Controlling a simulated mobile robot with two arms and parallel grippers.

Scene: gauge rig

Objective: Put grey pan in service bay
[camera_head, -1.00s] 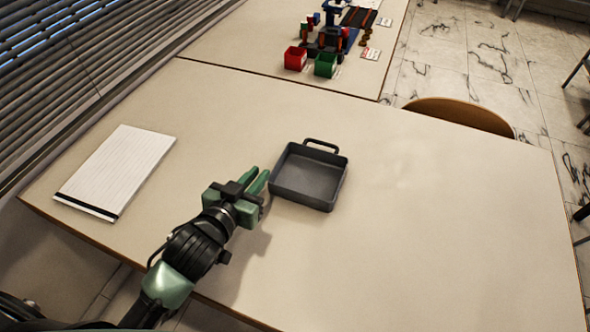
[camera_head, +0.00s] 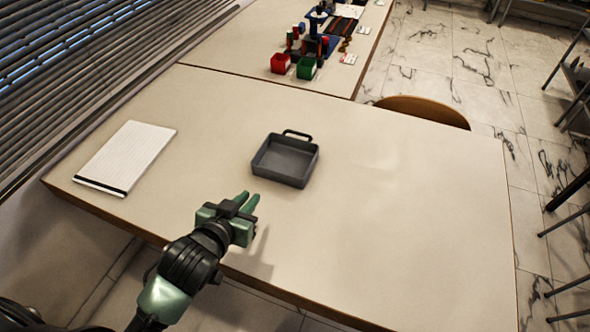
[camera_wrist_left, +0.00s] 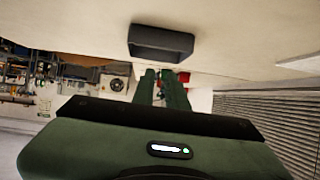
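The grey pan (camera_head: 285,162) is a dark square tray with a loop handle on its far side. It stands on the near table and also shows upside down in the left wrist view (camera_wrist_left: 160,42). My left gripper (camera_head: 250,199) is green and black, empty, with its two fingers a small gap apart. It is near the table's front edge, on the near side of the pan and apart from it. The fingers also show in the left wrist view (camera_wrist_left: 160,85). I cannot make out anything marked as a service bay. My right gripper is not in view.
A white lined pad (camera_head: 128,157) with a black edge lies at the table's left. A far table holds a red bin (camera_head: 280,64), a green bin (camera_head: 306,69) and small coloured parts. A wooden chair back (camera_head: 425,110) stands behind the right side. The table right of the pan is clear.

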